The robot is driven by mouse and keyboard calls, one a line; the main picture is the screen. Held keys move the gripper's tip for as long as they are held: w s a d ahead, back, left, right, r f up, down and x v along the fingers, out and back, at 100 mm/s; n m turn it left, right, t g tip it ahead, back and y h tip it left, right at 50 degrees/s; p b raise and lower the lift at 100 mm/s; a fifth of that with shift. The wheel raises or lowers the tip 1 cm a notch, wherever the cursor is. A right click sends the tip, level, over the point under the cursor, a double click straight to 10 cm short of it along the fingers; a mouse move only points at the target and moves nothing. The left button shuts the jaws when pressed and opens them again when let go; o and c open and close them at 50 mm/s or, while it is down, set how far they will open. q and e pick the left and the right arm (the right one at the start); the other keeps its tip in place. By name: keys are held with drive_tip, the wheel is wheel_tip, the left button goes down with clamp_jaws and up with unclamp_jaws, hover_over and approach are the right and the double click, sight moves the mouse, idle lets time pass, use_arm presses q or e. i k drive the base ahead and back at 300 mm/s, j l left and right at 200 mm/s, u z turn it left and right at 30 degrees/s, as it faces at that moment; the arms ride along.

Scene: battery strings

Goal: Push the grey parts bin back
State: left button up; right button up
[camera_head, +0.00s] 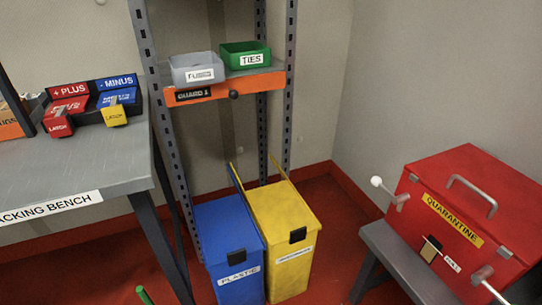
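The grey parts bin (197,74) stands upright at the left of a shelf in a metal rack. A white label on its front begins with "FU"; the rest is too small to read. Its front is close to the shelf's front edge, and it sits further forward than the green bin (246,61) marked TIES to its right. An orange guard (262,84) labelled GUARD 1, with a dark knob (234,95), runs along the shelf front below the bins. Neither of my grippers shows in the head view.
A grey packing bench (120,170) with red and blue PLUS and MINUS holders is at left. Blue (225,230) and yellow (285,225) waste bins stand below the shelf. A red quarantine box (470,190) rests on a grey stand (390,255) at right.

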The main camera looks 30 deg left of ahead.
sight(184, 76)
drive_tip(key=u, duration=0.4)
drive_tip(key=k+j+u, duration=0.1)
drive_tip(key=u, duration=0.3)
drive_tip(key=j+u, duration=0.15)
drive_tip(key=u, duration=0.25)
drive_tip(key=k, duration=0.05)
